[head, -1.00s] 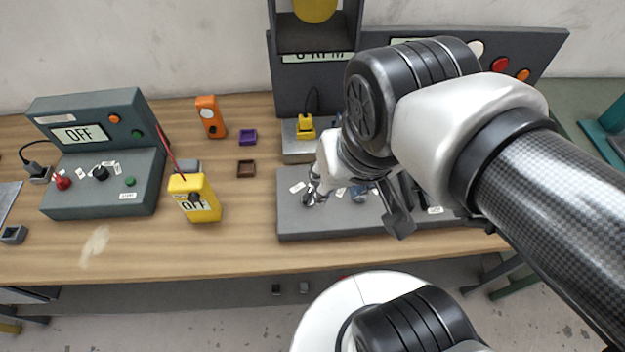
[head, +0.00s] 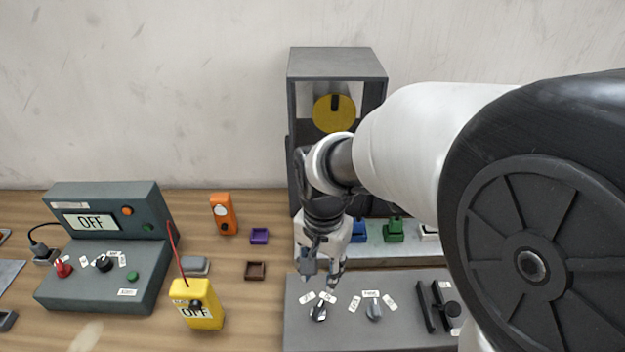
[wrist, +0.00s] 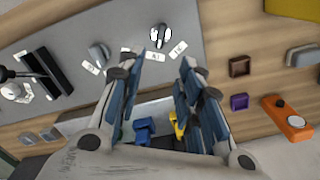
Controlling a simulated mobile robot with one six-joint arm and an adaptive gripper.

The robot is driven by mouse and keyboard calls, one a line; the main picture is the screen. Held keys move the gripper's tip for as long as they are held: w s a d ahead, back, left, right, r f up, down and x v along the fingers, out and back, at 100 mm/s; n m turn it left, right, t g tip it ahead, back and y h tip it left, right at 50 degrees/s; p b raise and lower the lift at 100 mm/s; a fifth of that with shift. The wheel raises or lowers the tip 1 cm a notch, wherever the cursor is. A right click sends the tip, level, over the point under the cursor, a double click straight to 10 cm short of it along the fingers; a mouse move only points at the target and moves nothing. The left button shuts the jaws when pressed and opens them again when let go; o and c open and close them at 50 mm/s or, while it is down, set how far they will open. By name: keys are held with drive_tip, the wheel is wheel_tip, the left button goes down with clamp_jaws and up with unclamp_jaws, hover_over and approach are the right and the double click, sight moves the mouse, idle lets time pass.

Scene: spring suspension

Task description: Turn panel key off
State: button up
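The grey control panel (head: 335,338) lies on the bench at lower right. Near its left end is a small silver-and-black turning piece, which looks like the panel key (head: 318,311), with small white labels beside it. It also shows in the wrist view (wrist: 160,36), past the fingertips. A similar grey knob (head: 374,310) sits to its right. My gripper (head: 323,272) points down just above and behind the key in the head view. Its two fingers are apart with nothing between them in the wrist view (wrist: 163,62). The label writing is too small to read surely.
A slider-like black part (head: 438,308) is at the panel's right. A grey frame with a yellow disc (head: 334,113) stands behind. A yellow OFF meter (head: 196,304), brown tray (head: 255,271) and purple tray (head: 259,236) lie left. My arm covers the right side.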

sight(320, 304)
wheel_tip(320, 304, down, 13)
drive_tip(key=b, duration=0.4)
drive_tip(key=shift+c, duration=0.3)
clamp_jaws()
